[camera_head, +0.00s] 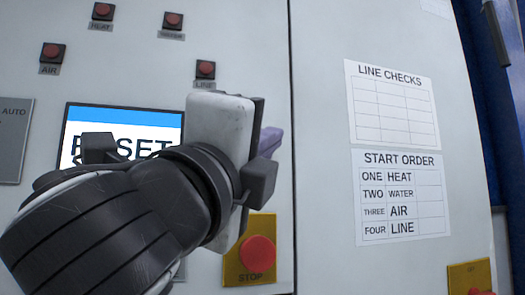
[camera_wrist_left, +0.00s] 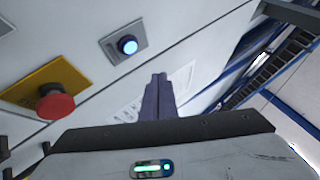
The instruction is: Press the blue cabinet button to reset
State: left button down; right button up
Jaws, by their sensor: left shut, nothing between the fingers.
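The blue button (camera_wrist_left: 128,45) is lit and sits on a grey plate on the cabinet in the left wrist view. It does not show in the head view. My left gripper (camera_head: 272,140) is in front of the cabinet in the head view, its purple fingers partly hidden behind its own body. In the left wrist view the fingers (camera_wrist_left: 158,80) are shut together and empty. Their tips appear right of and below the blue button, apart from it in the picture. The cabinet (camera_head: 318,150) has a screen (camera_head: 120,118) reading RESET, partly covered by my arm.
A red STOP button (camera_head: 257,254) on a yellow plate is close below my gripper; it also shows in the left wrist view (camera_wrist_left: 55,102). Several small red buttons, including LINE (camera_head: 205,69), are above. Paper charts (camera_head: 400,195) are on the right panel. Another yellow-plated red button is lower right.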

pick_arm(q)
jog(key=w+a, duration=0.2)
jog(key=w, duration=0.4)
jog(key=shift+p, duration=0.45)
dwell(0.4)
jog(key=shift+w, duration=0.1)
dwell(1.1)
jog(key=shift+w+a, duration=0.1)
jog(key=shift+w, duration=0.25)
jog(key=shift+w+a, duration=0.2)
jog(key=shift+w, duration=0.2)
dwell(0.8)
jog(key=shift+s, duration=0.1)
jog(key=shift+s+d, duration=0.3)
jog(key=shift+s, duration=0.4)
jog(key=shift+s+d, duration=0.25)
jog(key=shift+s, duration=0.55)
jog(key=shift+s+d, duration=0.3)
jog(key=shift+s, duration=0.5)
jog(key=shift+s+d, duration=0.25)
jog(key=shift+s, duration=0.55)
